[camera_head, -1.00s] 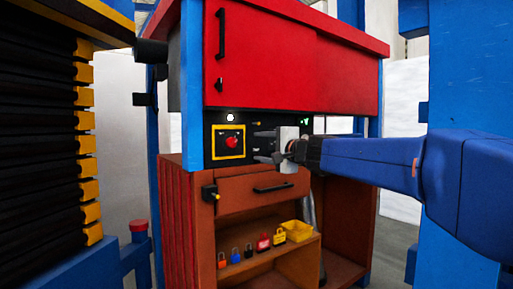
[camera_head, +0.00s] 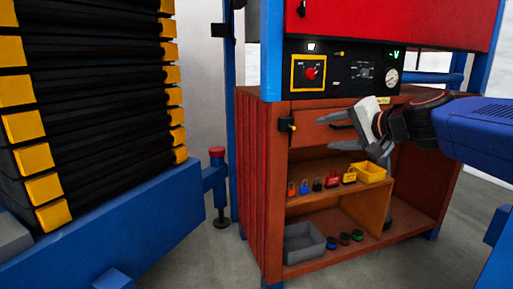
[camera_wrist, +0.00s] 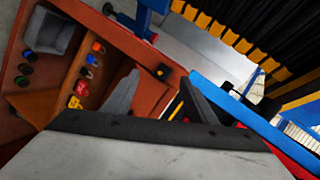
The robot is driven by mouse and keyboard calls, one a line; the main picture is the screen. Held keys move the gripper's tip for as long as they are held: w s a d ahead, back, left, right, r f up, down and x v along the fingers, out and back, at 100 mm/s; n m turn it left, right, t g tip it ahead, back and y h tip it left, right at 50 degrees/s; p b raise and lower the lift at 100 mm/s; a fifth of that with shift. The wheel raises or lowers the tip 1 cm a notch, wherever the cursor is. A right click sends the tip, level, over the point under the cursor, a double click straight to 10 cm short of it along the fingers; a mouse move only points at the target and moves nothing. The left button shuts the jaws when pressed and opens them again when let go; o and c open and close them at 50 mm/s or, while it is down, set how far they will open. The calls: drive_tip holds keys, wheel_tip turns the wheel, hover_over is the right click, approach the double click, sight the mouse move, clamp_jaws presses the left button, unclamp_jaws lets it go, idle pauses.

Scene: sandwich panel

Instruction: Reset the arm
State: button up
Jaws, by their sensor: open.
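My gripper (camera_head: 345,131) is in front of the orange-brown cabinet (camera_head: 262,180), level with its drawer and below the black control panel. Its two grey fingers point left, spread apart, with nothing between them. In the wrist view the fingers (camera_wrist: 160,100) show above the pale gripper body, also apart and empty. My blue arm reaches in from the right edge in the head view. The gripper hides part of the drawer and its handle.
The control panel (camera_head: 345,72) has a red knob on a yellow plate and a gauge. Stacked black panels with yellow ends (camera_head: 100,90) stand left. Open floor lies in front.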

drive_tip(key=s+d+f+n+g+h, duration=0.3)
drive_tip(key=s+d+f+n, duration=0.1)
drive_tip(key=s+f, duration=0.9)
drive_tip(key=s+d+f+n+g+h, duration=0.3)
drive_tip(key=s+d+f+g, duration=0.1)
drive_tip(key=s+f, duration=1)
drive_tip(key=shift+s+f+n+h, duration=0.25)
drive_tip(key=shift+f+n+h, duration=0.15)
drive_tip(key=shift+f, duration=0.35)
drive_tip(key=shift+d, duration=0.1)
drive_tip(key=shift+c, duration=0.4)
